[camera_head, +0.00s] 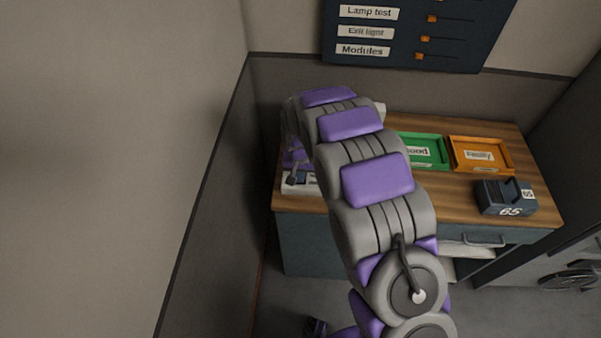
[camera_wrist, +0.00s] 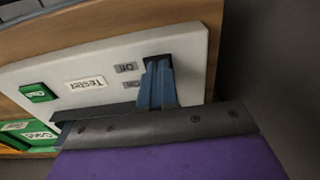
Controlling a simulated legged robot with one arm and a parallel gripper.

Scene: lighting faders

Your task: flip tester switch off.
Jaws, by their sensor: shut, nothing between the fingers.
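The tester (camera_wrist: 95,62) is a white box with a "Tester" label, filling much of the wrist view. In the head view the tester (camera_head: 301,187) shows partly at the desk's left end, the rest hidden by my arm.
The wooden desk (camera_head: 455,195) also holds a green tray (camera_head: 424,165), an orange tray (camera_head: 505,168) and a dark block marked 65 (camera_head: 505,197). A dark fader panel (camera_head: 465,50) hangs above. A wall stands close on the left.

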